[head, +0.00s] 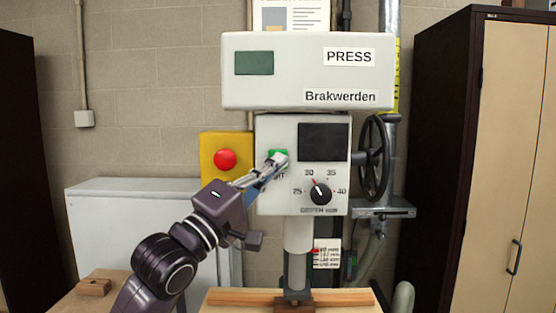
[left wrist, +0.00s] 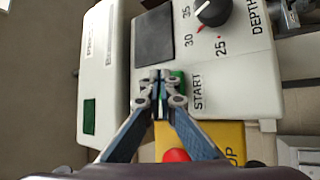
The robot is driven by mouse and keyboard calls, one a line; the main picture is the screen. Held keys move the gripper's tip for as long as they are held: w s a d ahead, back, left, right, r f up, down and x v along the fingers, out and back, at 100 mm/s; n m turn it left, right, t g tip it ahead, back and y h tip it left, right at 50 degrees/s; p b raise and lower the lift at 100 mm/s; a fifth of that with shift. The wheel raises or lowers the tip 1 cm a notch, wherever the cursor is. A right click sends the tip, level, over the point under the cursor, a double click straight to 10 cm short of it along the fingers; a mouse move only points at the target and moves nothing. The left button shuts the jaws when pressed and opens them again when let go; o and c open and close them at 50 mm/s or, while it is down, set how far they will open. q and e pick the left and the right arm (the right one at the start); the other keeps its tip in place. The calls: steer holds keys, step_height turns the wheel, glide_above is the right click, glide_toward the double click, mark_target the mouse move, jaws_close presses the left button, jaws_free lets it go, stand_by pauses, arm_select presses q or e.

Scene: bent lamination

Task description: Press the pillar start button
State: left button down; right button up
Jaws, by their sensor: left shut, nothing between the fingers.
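The green start button (head: 281,153) is on the upper left of the press's white front panel (head: 275,207). My left gripper (head: 279,160) is shut and empty, its fingertips over the button and hiding part of it. In the left wrist view the green of the button (left wrist: 178,77) shows beside and behind the closed fingertips (left wrist: 160,88), with the word START next to it. I cannot tell whether the fingertips touch the button. My right gripper is not in view.
A red stop button (head: 225,159) on a yellow box (head: 212,180) is just left of the panel, near my left gripper. A black depth knob (head: 320,193) and dark screen (head: 323,142) share the panel. A handwheel (head: 374,158) is at its right.

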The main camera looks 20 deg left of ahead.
arm_select(q)
steer(key=shift+w+a, duration=0.15)
steer(key=shift+w, duration=0.3)
stand_by(0.6)
steer(key=shift+s+d+p, duration=0.25)
steer(key=shift+s+p, duration=0.1)
steer(key=shift+s, duration=0.5)
steer(key=s, duration=0.2)
steer(key=s+d+p, duration=0.1)
steer(key=s, duration=0.1)
steer(key=shift+s+d, duration=0.2)
steer(key=shift+s, duration=0.2)
stand_by(0.4)
